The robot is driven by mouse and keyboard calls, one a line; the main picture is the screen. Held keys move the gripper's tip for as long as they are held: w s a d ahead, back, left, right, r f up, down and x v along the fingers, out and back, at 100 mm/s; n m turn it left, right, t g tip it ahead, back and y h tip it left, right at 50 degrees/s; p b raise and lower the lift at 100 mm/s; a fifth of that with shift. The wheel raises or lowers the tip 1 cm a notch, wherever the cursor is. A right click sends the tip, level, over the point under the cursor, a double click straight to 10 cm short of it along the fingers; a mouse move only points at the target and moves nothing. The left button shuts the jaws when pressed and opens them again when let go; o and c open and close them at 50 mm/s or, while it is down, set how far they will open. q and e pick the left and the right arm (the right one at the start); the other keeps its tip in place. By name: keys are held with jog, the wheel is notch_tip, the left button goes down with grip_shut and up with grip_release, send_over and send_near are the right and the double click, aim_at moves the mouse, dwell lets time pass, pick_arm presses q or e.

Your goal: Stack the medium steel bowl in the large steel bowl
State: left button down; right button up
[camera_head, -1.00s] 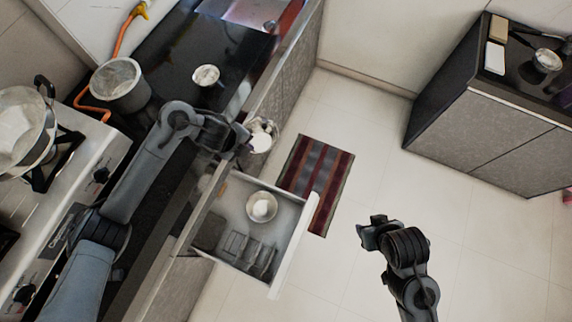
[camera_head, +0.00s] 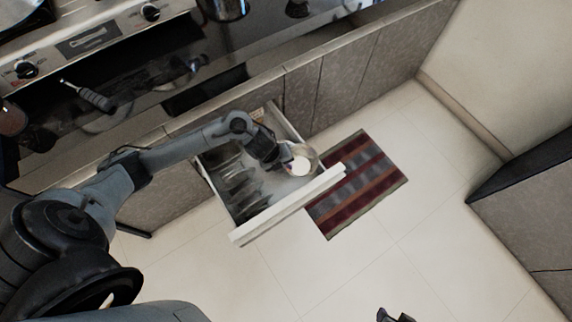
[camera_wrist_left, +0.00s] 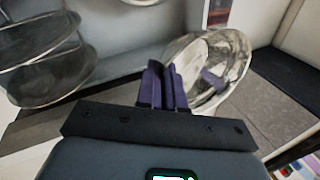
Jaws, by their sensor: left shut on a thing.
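My left gripper (camera_head: 280,163) is at the right part of the open drawer, shut on the rim of a shiny steel bowl (camera_head: 304,158). In the left wrist view the purple fingers (camera_wrist_left: 166,88) meet the near left rim of this bowl (camera_wrist_left: 236,62), which is tilted. In the head view the bowl is over the drawer's right end. My right gripper (camera_head: 394,315) shows only partly at the bottom edge.
The open drawer (camera_head: 293,204) holds dark round utensils (camera_head: 240,185) on its left side. A striped rug (camera_head: 358,184) lies on the floor beside it. The counter and stove (camera_head: 90,40) are above. The tiled floor is free at right.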

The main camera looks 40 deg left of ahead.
pick_arm(q)
jog(key=w+a+f+b, duration=0.1)
jog(key=a+f+b, duration=0.1)
jog(key=a+f, duration=0.1)
jog(key=w+a+f+b, duration=0.1)
jog(key=a+f+b, duration=0.2)
jog(key=a, duration=0.1)
jog(key=w+a+f+b, duration=0.1)
jog(key=a+f+b, duration=0.2)
jog(key=a+f, duration=0.1)
jog(key=shift+w+a, duration=0.15)
jog(key=shift+a+f, duration=0.1)
jog(key=shift+f, duration=0.35)
notch_tip(320, 180, down, 3)
jog(key=b, duration=0.2)
jog(key=shift+f+b, duration=0.2)
jog(key=shift+b, duration=0.2)
jog(key=shift+r, duration=0.1)
jog(key=shift+f+b, duration=0.3)
jog(key=shift+f, duration=0.3)
jog(key=c, duration=1.5)
grip_release()
jog(key=shift+c, duration=0.2)
